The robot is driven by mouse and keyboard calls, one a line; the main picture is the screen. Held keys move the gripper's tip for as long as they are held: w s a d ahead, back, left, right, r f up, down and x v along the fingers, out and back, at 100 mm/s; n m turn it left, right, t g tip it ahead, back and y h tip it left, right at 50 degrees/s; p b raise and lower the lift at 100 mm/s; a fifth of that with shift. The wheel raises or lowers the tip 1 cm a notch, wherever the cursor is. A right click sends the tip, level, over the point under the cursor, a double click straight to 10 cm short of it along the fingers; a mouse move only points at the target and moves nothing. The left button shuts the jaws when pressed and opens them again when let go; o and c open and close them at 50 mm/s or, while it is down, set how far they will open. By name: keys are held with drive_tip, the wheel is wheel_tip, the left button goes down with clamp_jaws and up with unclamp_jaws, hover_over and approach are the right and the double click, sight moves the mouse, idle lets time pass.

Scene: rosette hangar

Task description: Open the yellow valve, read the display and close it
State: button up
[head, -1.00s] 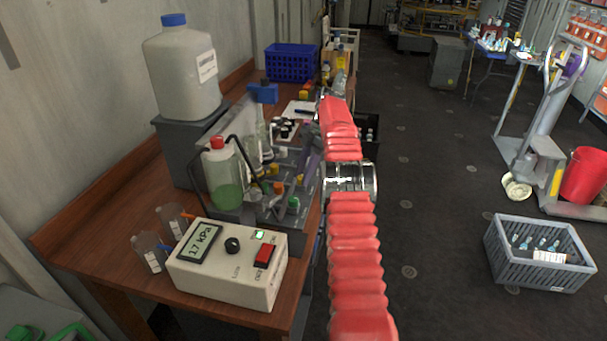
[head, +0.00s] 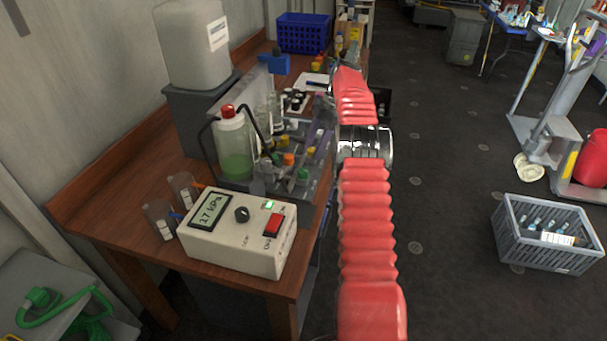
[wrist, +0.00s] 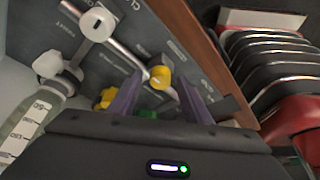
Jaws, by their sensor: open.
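In the wrist view a round yellow valve knob (wrist: 160,77) sits on a grey panel with pipes, ahead of and between the two purple fingers of my gripper (wrist: 160,98). The fingers are apart, with nothing held between them. A second yellow part (wrist: 106,98) shows beside the left finger, and a green part (wrist: 147,114) is mostly hidden below. In the head view a purple finger of my gripper (head: 319,141) shows over the panel, the rest hidden by my red arm. The white display box (head: 235,233) on the bench has a screen (head: 210,209) reading about 17 kPa; a decimal point is unclear.
A bottle of green liquid (head: 234,148) stands at the panel's left, near my gripper. A large white canister (head: 192,50) is behind. Small beakers (head: 160,219) stand left of the box. A blue basket (head: 302,33) is at the back. A grey crate (head: 545,235) is on the floor.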

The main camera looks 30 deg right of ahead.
drive_tip(key=shift+s+m+t, duration=0.15)
drive_tip(key=shift+m+t, duration=0.75)
drive_tip(key=shift+m, duration=1.3)
drive_tip(key=m, duration=0.2)
drive_tip(key=m+t+h, duration=0.1)
drive_tip(key=m, duration=0.1)
drive_tip(key=shift+s+a+h, duration=0.15)
drive_tip(key=shift+a+h, duration=0.05)
drive_tip(key=shift+h, duration=0.1)
drive_tip(key=m+h, duration=0.1)
drive_tip(key=m, duration=0.3)
drive_tip(key=shift+a+t, duration=0.1)
drive_tip(key=shift+t, duration=0.3)
drive_tip(key=shift+a+m+h, duration=0.15)
drive_tip(key=shift+m+h, duration=0.85)
drive_tip(key=shift+m, duration=1.3)
drive_tip(key=v, duration=1.4)
drive_tip(key=s+a+f+m+g, duration=0.1)
drive_tip(key=s+a+f+m, duration=0.15)
drive_tip(key=s+f, duration=0.2)
drive_tip(key=s+a+r, duration=0.3)
drive_tip(key=s+a, duration=0.9)
drive_tip(key=a, duration=0.3)
drive_tip(key=shift+r+m+g, duration=0.2)
drive_tip(key=shift+m+g, duration=0.1)
drive_tip(key=shift+m, duration=0.05)
drive_tip(key=shift+a, duration=0.1)
